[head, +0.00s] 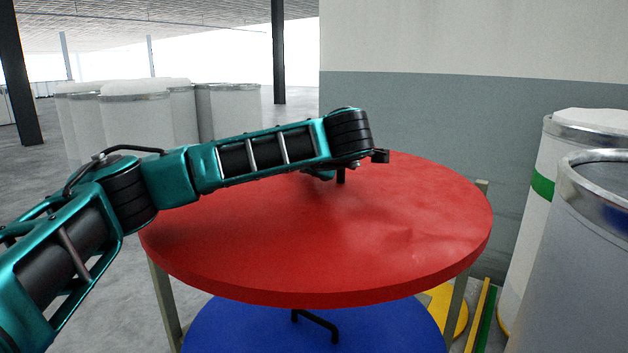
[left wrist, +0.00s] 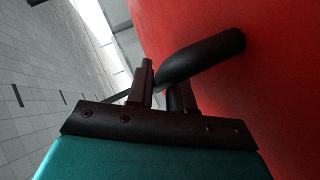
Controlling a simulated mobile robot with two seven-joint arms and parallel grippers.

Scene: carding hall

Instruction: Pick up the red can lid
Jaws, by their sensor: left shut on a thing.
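The red can lid (head: 300,250) is a large round disc in the middle of the head view, roughly level, with a black handle (head: 341,176) on top. My left arm reaches across it from the left. My left gripper (head: 325,174) is at the handle, mostly hidden behind the wrist. In the left wrist view its fingers (left wrist: 164,90) are closed on the bent black handle (left wrist: 205,55), beside the red surface (left wrist: 285,90). I cannot tell whether the lid rests on anything. My right gripper is not in view.
A blue lid (head: 230,330) with a black handle lies below the red one. Olive posts (head: 165,300) stand around them. A grey can (head: 585,270) and a white can with a green band (head: 540,185) stand close at right, before a wall. Several white cans (head: 135,125) stand back left.

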